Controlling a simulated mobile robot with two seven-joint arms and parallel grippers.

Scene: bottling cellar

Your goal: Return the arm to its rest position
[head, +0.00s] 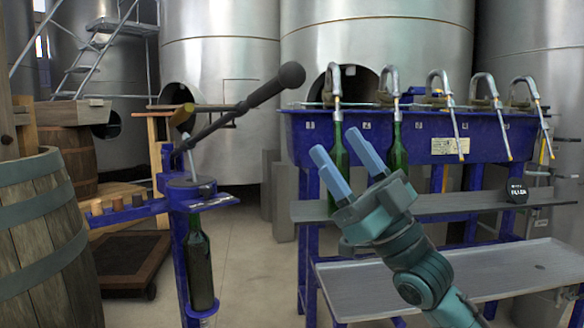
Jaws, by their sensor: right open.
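My right arm comes in from the lower right, and its gripper (336,143) is open, with two blue fingers apart and pointing up and to the left. I see nothing held between the fingers. The gripper shows in front of the blue filling machine (290,140), and it partly covers the two green bottles there. One green bottle (338,140) stands under the leftmost spout and the other green bottle (398,155) under the second spout. My left gripper is not in view.
A blue corking stand (172,235) with a long raised lever (245,105) holds a dark bottle (200,270) at left of centre. A grey shelf (450,203) and a lower metal tray (450,280) lie around my right arm. A wooden barrel (40,240) stands at the left. Floor between is clear.

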